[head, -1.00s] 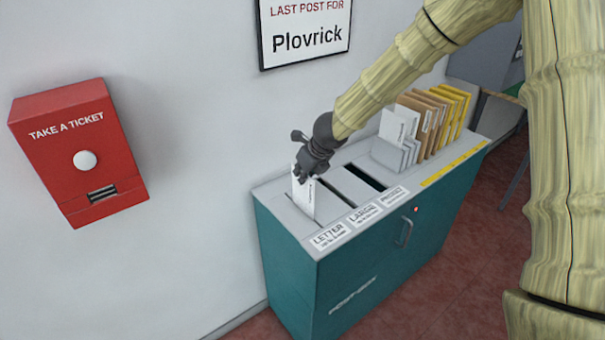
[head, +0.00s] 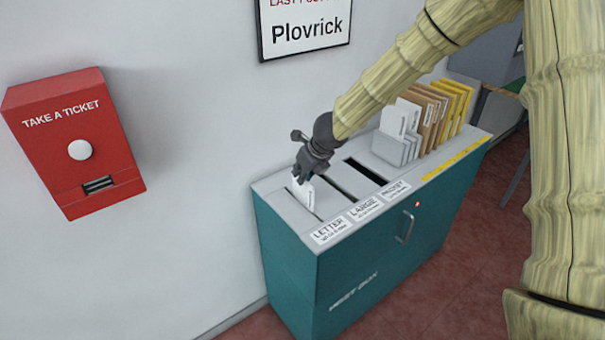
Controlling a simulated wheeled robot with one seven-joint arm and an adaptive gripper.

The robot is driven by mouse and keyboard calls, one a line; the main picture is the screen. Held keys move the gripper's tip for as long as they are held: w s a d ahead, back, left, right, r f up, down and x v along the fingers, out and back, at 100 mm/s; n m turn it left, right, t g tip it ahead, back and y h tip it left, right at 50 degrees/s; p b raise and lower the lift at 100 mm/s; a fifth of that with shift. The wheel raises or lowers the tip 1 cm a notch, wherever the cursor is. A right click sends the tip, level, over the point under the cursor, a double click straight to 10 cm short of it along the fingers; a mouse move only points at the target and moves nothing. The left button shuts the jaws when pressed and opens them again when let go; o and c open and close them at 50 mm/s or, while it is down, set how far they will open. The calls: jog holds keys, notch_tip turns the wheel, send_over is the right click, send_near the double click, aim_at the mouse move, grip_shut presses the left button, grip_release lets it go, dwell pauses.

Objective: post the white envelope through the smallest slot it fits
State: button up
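The white envelope (head: 305,196) stands upright in the leftmost slot of the post box (head: 340,285), above the label "LETTER" (head: 331,231). Its upper part shows above the box top; its lower part is hidden inside the slot. My gripper (head: 304,178) is shut on the envelope's upper edge, close above the slot. The middle slot above the "LARGE" label (head: 363,210) and the wider dark slot (head: 366,172) above the "PACKET" label (head: 395,190) are to the right.
A rack (head: 392,149) of white, brown and yellow envelopes stands on the right of the box top. A red ticket dispenser (head: 75,150) and a framed sign (head: 305,28) hang on the wall. A yellow strip (head: 455,159) marks the box's front edge.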

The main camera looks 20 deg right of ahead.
jog(key=shift+o, duration=1.2)
jog(key=v, duration=1.2)
